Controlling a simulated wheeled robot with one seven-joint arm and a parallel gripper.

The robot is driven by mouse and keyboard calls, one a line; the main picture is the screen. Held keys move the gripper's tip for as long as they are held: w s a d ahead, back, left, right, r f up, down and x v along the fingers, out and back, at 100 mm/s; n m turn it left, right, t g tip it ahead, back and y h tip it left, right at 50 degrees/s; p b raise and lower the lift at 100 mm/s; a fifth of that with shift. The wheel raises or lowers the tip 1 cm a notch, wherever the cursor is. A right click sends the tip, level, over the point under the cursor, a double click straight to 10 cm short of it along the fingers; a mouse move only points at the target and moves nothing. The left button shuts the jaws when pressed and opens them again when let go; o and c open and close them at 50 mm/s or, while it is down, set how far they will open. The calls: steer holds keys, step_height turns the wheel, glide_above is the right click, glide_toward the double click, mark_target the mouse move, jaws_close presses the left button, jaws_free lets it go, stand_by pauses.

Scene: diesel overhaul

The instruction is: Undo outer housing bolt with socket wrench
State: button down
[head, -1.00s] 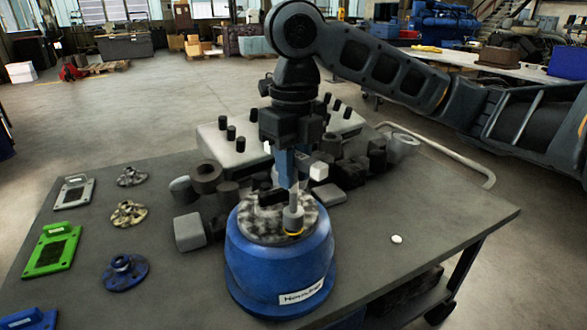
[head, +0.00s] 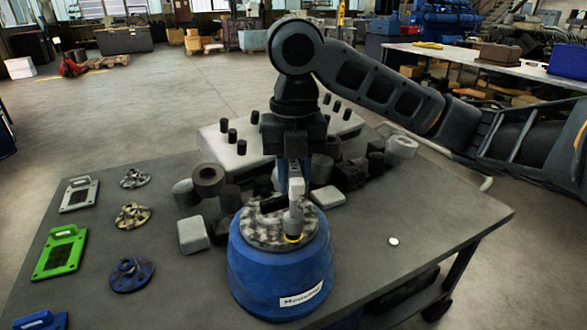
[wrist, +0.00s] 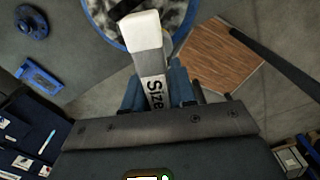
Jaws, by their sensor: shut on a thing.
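The blue housing (head: 282,268) with a mottled grey top stands upright on the table. The pale grey socket wrench (head: 294,213) stands on the near right part of that top, with a yellow ring at its foot. The outer housing bolt cannot be seen; the socket end hides that spot. My gripper (head: 294,172) is above the housing, shut on the wrench. In the wrist view the wrench's white handle (wrist: 148,50), marked "Size", lies between my blue fingers (wrist: 153,88) and reaches over the housing's rim.
Dark and grey parts crowd behind the housing, beside a pale block with black pegs (head: 237,147). Flanges (head: 130,274) and a green plate (head: 60,255) lie to the left. A small white disc (head: 393,241) lies on the otherwise clear right side of the table (head: 440,210).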

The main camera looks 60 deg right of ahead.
steer(key=m+p, duration=0.2)
steer(key=m, duration=0.2)
steer(key=shift+r, duration=0.15)
steer(key=m+p, duration=0.3)
steer(key=m, duration=0.1)
steer(key=m+p, duration=0.3)
steer(key=m, duration=0.1)
steer(key=shift+m, duration=0.3)
steer(key=m+p, duration=0.2)
steer(key=m, duration=0.1)
steer(key=shift+w+m, duration=0.1)
steer(key=shift+m, duration=0.2)
steer(key=shift+m+p, duration=0.3)
steer(key=shift+m, duration=0.9)
steer(key=m, duration=0.7)
steer(key=shift+f, duration=0.2)
